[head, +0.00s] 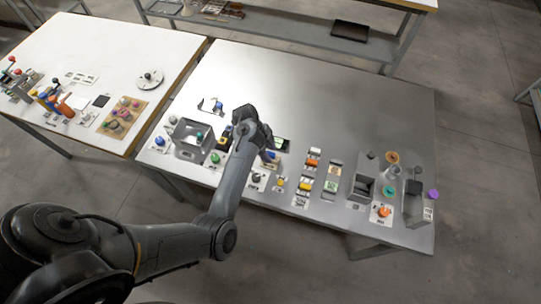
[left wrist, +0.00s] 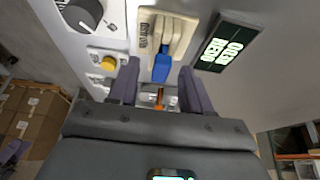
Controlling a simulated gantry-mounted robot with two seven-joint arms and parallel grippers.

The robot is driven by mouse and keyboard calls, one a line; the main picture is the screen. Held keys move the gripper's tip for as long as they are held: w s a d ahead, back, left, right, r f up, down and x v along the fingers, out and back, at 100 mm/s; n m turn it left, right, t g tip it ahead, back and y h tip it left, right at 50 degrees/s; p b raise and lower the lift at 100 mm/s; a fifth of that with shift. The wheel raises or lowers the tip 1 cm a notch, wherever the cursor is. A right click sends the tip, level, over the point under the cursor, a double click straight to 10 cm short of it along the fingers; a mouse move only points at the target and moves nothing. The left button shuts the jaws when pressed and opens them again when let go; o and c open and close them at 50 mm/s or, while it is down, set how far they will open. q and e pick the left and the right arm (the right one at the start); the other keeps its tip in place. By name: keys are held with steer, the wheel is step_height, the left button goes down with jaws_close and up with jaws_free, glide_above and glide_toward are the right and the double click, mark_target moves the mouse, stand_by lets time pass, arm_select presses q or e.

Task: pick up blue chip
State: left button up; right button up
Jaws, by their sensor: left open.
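The blue chip (left wrist: 162,68) sits in a cream slotted holder (left wrist: 172,36) in the left wrist view. My left gripper (left wrist: 159,84) is open, with its two dark fingers on either side of the chip's near end. I cannot tell whether the fingers touch the chip. In the head view my left gripper (head: 262,146) is low over the metal table, by the blue chip (head: 270,155), which shows only as a small spot. My right gripper is not in view.
A dark display with green lettering (left wrist: 228,42) stands right of the holder. A black knob (left wrist: 82,14) and a yellow button (left wrist: 108,63) are to its left. In the head view, coloured blocks (head: 306,186) and a grey bin (head: 364,186) stand to the right. The table's back half is clear.

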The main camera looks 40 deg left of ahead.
arm_select(q)
steer(key=shift+f, duration=0.15)
jaws_close()
stand_by(0.4)
